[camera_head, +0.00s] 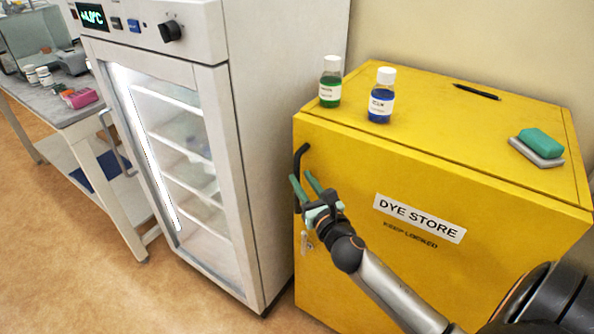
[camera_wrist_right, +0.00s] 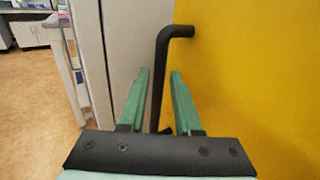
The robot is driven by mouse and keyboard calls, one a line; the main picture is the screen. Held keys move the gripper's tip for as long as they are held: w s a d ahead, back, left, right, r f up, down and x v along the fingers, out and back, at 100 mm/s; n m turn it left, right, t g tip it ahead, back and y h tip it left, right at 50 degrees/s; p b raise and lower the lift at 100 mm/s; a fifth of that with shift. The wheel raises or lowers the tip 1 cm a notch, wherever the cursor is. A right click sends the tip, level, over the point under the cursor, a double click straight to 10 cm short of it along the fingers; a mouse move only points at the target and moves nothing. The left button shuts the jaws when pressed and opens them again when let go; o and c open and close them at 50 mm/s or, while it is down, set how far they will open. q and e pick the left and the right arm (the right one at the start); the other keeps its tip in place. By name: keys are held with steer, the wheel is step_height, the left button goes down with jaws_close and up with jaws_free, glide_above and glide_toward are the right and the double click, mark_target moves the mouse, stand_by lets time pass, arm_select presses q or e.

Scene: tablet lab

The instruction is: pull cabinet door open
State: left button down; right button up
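The yellow cabinet (camera_head: 400,270) is labelled "DYE STORE" and "KEEP LOCKED". Its front door looks shut. A black bar handle (camera_head: 299,160) stands upright at the door's left edge; in the right wrist view the handle (camera_wrist_right: 160,75) bends toward the yellow door at its top. My right gripper (camera_head: 301,177) is at the handle with its two green fingers apart. In the right wrist view the handle shows between the fingertips (camera_wrist_right: 160,72), with gaps on both sides, so they are not closed on it. The handle's lower part is partly hidden by my gripper. My left gripper is not in view.
A white glass-door fridge (camera_head: 246,130) stands close left of the cabinet. On the cabinet top are a green bottle (camera_head: 330,85), a blue bottle (camera_head: 381,98), a black pen (camera_head: 477,92) and a teal-and-grey block (camera_head: 539,146). Keys (camera_head: 306,241) hang below my gripper.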

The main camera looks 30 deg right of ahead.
mark_target(298, 174)
steer(key=shift+w+d, duration=0.2)
steer(key=shift+w, duration=0.75)
steer(key=shift+w+d, duration=0.15)
steer(key=shift+w, duration=0.75)
jaws_close()
